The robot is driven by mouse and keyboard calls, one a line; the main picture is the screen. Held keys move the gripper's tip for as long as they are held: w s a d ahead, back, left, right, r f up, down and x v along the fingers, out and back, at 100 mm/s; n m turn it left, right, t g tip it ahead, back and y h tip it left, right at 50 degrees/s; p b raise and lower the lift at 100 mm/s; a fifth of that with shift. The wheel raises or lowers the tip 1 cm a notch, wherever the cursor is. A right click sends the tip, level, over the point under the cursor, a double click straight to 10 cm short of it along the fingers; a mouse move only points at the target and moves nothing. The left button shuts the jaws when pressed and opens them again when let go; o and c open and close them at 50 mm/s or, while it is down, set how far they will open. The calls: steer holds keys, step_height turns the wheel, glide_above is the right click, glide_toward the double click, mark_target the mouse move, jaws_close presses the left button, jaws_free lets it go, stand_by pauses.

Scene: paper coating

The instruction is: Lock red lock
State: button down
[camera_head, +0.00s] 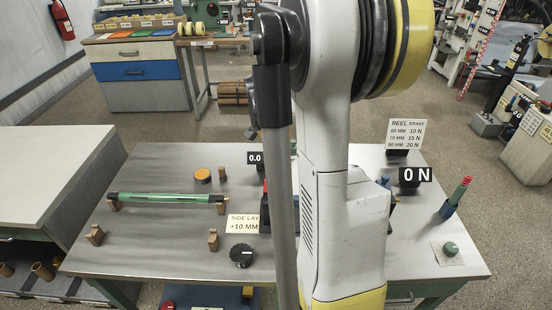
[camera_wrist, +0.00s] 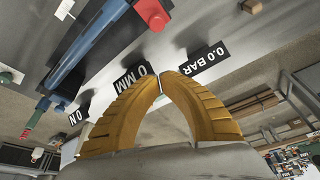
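My gripper (camera_wrist: 161,77) shows as two yellow curved fingers whose tips meet. It looks shut, with nothing clearly held, and it is apart from the red block. In the head view my arm covers the middle of the table and hides my gripper and most of this device.
In the wrist view stand displays reading 0 MM (camera_wrist: 130,77), 0.0 BAR (camera_wrist: 203,59) and 0 N (camera_wrist: 75,117). In the head view the metal table (camera_head: 150,245) holds a green roller (camera_head: 165,198), a black knob (camera_head: 241,255), a red-tipped post (camera_head: 456,195) and a green button (camera_head: 450,249).

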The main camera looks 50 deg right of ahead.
mark_target(270, 183)
step_height(270, 183, down, 9)
steer(key=b, duration=0.5)
steer(key=shift+a, duration=0.45)
steer(key=s+a, duration=0.3)
steer(key=a, duration=0.1)
steer(key=shift+s+p, duration=0.2)
steer(key=shift+p, duration=0.1)
steer(key=shift+w, duration=0.1)
steer(key=shift+d, duration=0.1)
